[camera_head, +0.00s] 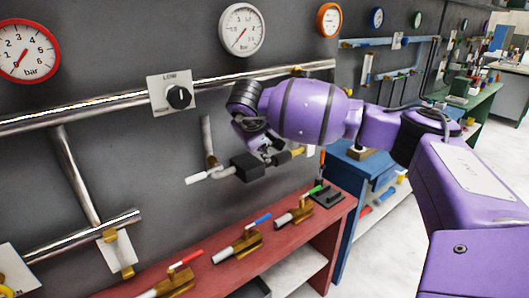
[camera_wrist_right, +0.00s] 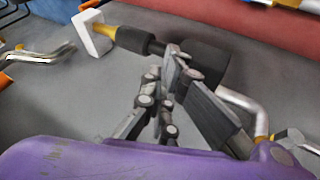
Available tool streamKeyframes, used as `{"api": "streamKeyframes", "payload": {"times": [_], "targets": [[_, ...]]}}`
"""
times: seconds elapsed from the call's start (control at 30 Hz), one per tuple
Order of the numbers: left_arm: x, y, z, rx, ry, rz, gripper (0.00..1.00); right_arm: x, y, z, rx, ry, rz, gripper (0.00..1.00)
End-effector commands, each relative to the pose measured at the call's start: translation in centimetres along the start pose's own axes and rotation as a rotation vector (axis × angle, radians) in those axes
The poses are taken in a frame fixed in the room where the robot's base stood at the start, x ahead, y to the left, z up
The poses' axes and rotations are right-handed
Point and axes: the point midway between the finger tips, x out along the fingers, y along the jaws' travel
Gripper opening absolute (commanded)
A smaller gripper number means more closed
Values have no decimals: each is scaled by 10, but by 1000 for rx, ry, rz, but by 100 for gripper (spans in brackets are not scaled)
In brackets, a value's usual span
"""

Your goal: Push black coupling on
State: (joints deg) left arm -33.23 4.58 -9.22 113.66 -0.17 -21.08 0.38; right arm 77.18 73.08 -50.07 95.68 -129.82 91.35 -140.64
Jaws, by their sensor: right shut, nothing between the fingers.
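A short black cylinder, which looks like the black coupling (camera_wrist_right: 133,40), sits in line with a yellow stub (camera_wrist_right: 112,31) on a white wall plate (camera_wrist_right: 92,32) in the right wrist view. In the head view the coupling (camera_head: 281,158) lies just below my right gripper (camera_head: 266,156). My right gripper (camera_wrist_right: 176,52) is shut and empty, its tips beside the coupling's free end. I cannot tell whether they touch. A larger black block (camera_head: 247,167) is on the other side of the fingertips, partly hidden by them in the wrist view. My left gripper is out of view.
A bent metal pipe (camera_head: 207,142) stands behind on the grey wall. A red bench (camera_head: 145,272) with several coloured-handled valves is below. A LOW knob plate (camera_head: 171,94) and gauges are above.

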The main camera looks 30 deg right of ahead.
Motion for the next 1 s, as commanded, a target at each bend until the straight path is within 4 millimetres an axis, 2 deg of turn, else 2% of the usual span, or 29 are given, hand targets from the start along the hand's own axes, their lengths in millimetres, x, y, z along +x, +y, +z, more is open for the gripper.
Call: {"api": "streamKeyframes", "payload": {"times": [0.2, 0.4, 0.57, 0.9, 1.0], "targets": [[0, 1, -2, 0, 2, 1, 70, 42, -1, 2, 1, -6, -1, 0], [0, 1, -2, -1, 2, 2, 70, 71, -1, 1, 1, -4, -1, 0], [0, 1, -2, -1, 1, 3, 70, 81, 0, 1, 1, -1, 0, 0], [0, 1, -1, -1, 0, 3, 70, 82, 0, 1, 1, -1, 0, 0], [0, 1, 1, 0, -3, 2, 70, 86, 6, 2, 1, -3, 2, 0]]}}
